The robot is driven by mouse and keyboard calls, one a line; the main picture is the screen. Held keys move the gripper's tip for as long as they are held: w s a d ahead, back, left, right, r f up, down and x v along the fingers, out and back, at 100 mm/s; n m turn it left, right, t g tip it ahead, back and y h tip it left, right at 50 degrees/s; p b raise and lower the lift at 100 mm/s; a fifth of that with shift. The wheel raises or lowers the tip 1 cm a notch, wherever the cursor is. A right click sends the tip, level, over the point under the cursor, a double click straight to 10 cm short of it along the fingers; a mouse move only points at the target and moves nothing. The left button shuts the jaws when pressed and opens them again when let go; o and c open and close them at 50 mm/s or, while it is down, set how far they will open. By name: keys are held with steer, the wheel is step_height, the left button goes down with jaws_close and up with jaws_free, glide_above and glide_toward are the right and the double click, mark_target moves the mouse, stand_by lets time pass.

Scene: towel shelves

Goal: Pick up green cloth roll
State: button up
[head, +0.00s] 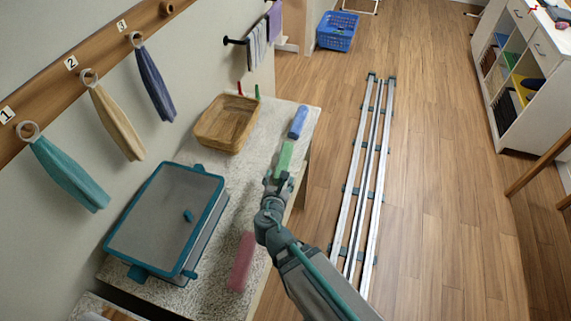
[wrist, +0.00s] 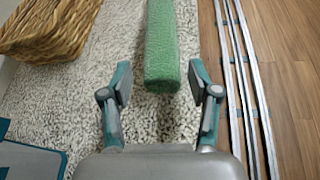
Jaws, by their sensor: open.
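The green cloth roll (head: 285,157) lies on the speckled countertop (head: 224,240), near its right edge. My gripper (head: 278,181) is just short of the roll's near end in the head view. In the wrist view the green roll (wrist: 161,45) points away from me, and its near end lies between and slightly beyond the fingertips of my gripper (wrist: 160,82). The fingers are open, one on each side, with gaps to the roll. I cannot tell the exact height of the fingers above the counter.
A blue roll (head: 298,122) lies beyond the green one, and a pink roll (head: 241,262) lies nearer. A wicker basket (head: 226,123) and a teal-edged box (head: 168,222) stand to the left. Floor rails (head: 365,170) run right of the counter.

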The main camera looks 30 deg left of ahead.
mark_target(282, 168)
steer(key=shift+w+a+f+b, duration=0.25)
steer(key=shift+w+f+b, duration=0.25)
steer(key=shift+b, duration=0.3)
steer(key=shift+w+a+r+b, duration=0.1)
steer(key=shift+w+b, duration=0.2)
steer(key=shift+b, duration=0.1)
steer(key=shift+w+a, duration=0.25)
steer(key=shift+w, duration=0.25)
steer(key=shift+p+x, duration=0.8)
steer(key=shift+x, duration=1.2)
steer(key=shift+d, duration=0.1)
steer(key=shift+c, duration=0.3)
steer(key=c, duration=0.8)
steer(key=shift+o, duration=0.2)
